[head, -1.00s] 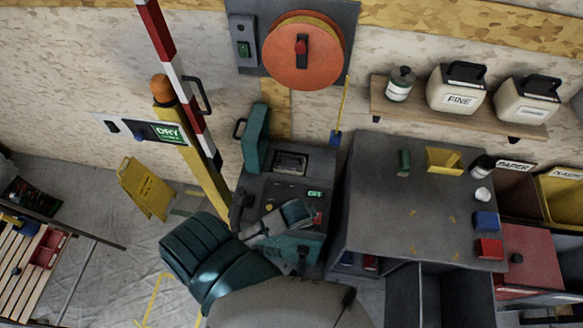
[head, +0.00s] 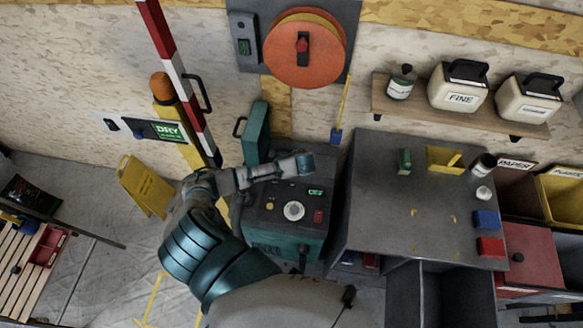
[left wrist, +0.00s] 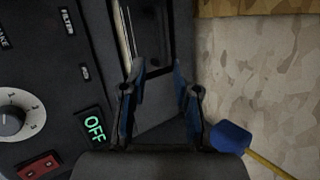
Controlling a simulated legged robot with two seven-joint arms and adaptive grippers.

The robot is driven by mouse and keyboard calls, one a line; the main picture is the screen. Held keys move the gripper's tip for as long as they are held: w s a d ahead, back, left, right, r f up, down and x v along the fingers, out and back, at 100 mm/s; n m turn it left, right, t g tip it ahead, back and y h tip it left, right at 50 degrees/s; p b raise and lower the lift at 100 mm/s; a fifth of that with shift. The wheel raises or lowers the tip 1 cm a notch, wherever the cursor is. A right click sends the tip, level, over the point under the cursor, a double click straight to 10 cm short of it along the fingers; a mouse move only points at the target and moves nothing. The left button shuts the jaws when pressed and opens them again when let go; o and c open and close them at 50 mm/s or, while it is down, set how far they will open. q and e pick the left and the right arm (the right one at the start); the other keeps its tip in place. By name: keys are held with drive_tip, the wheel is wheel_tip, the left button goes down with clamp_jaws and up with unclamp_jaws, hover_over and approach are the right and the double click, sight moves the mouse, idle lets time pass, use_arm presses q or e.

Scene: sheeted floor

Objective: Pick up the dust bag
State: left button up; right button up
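A dark machine (head: 262,217) with a teal front stands against the wall, its teal lid (head: 256,130) raised. My left arm reaches over its top, and my left gripper (head: 304,164) is above the rear opening, hiding most of it. In the left wrist view the left gripper (left wrist: 158,78) has its two fingers apart with nothing visibly held. Beyond the fingers is the dark opening (left wrist: 153,40) with a pale strip along its left edge. I cannot clearly make out a dust bag there. My right gripper is not in view.
The machine panel has a white dial (head: 293,211), a red button (head: 318,216) and a green OFF display (left wrist: 94,126). A grey bench (head: 400,205) stands close on the right. A striped barrier pole (head: 180,75) rises behind my arm. A blue-tipped yellow rod (head: 336,136) hangs nearby.

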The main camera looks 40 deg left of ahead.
use_arm(q)
drive_tip(key=x, duration=0.6)
drive_tip(key=shift+a+f, duration=0.1)
drive_tip(key=shift+a, duration=0.45)
drive_tip(key=shift+w+a+f+b, duration=0.2)
drive_tip(key=shift+w+f, duration=0.25)
drive_tip(key=shift+f, duration=0.35)
drive_tip(key=shift+w+a+f+b, duration=0.1)
drive_tip(key=shift+w+a+f, duration=0.15)
drive_tip(key=shift+w+f, duration=0.4)
drive_tip(key=shift+s+f, duration=0.15)
drive_tip(key=shift+c, duration=0.2)
drive_tip(key=shift+s+a+f, duration=0.1)
drive_tip(key=shift+s+a, duration=0.05)
drive_tip(key=shift+a, duration=0.2)
clamp_jaws()
